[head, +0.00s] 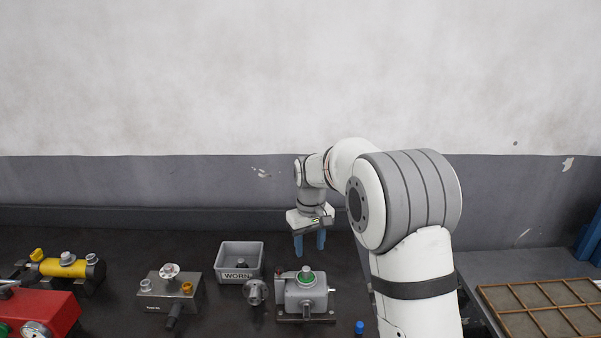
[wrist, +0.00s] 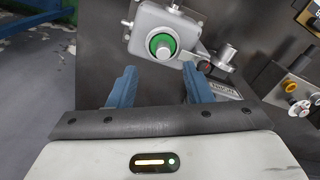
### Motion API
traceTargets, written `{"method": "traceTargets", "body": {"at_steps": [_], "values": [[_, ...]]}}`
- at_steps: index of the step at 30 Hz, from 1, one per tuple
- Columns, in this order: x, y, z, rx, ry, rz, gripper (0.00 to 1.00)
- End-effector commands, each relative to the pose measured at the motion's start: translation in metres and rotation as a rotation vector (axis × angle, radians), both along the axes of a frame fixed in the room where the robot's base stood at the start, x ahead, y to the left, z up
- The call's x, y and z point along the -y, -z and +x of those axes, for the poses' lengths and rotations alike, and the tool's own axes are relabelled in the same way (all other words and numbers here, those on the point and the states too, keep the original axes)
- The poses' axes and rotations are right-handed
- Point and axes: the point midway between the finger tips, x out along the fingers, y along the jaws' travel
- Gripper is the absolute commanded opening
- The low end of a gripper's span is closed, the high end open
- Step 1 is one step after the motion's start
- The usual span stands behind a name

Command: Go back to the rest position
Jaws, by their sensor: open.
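My gripper (head: 310,243) has blue fingers that point down over the dark bench, behind the grey fixture. In the wrist view the two blue fingers (wrist: 158,90) stand apart with nothing between them. The grey fixture (head: 307,296) has a green ring with a round silver part in it on top. In the wrist view the fixture (wrist: 146,22) lies beyond the fingertips, apart from them as far as I can tell.
A grey bin marked WORN (head: 240,262) holds a small dark part. A round metal piece (head: 255,292) stands beside the fixture. A metal block (head: 168,293), a yellow cylinder unit (head: 63,266) and a red box (head: 38,315) are to the left. A divided tray (head: 545,308) lies right.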

Motion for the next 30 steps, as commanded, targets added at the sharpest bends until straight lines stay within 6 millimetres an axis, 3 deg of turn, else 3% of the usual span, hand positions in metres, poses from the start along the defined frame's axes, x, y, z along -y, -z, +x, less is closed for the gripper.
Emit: {"method": "traceTargets", "body": {"at_steps": [6, 14, 19, 24, 30], "values": [[0.037, -0.05, -0.06, 0.065, 0.093, 0.014, 0.45], [0.079, -0.084, -0.153, 0.147, 0.219, 0.031, 0.45], [0.099, -0.087, -0.217, 0.201, 0.3, 0.043, 0.45], [0.113, -0.077, -0.274, 0.249, 0.373, 0.054, 0.45], [0.12, -0.064, -0.311, 0.281, 0.423, 0.062, 0.45]]}}
